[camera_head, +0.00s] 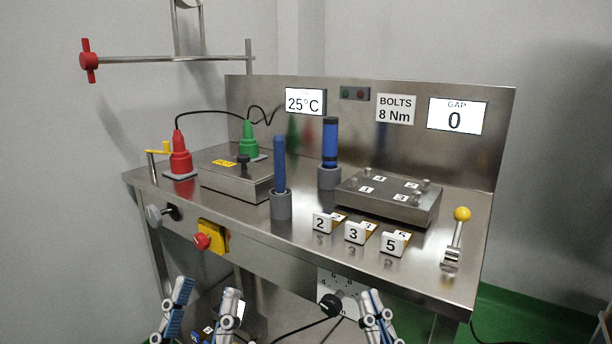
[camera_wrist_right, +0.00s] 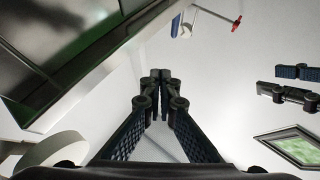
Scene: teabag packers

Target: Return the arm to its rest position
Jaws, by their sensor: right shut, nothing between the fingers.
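My left gripper (camera_head: 205,288) is at the bottom of the head view, in front of and below the workbench. Its two fingers stand apart with nothing seen between them. It also shows at the right edge of the right wrist view (camera_wrist_right: 292,83), partly cut off. My right gripper (camera_head: 371,297) is at the bottom of the head view, to the right of the left one, also in front of the bench. In the right wrist view its fingertips (camera_wrist_right: 160,76) meet and hold nothing. Neither gripper seems to touch the bench. The arms behind them are mostly out of frame.
The steel bench (camera_head: 290,235) carries a red cone (camera_head: 180,155), a green cone (camera_head: 249,140), two blue rods, a bolted plate (camera_head: 390,200), numbered tags and a yellow-knobbed lever (camera_head: 459,230). A red stop button (camera_head: 202,241) and black knob (camera_head: 330,304) face the grippers.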

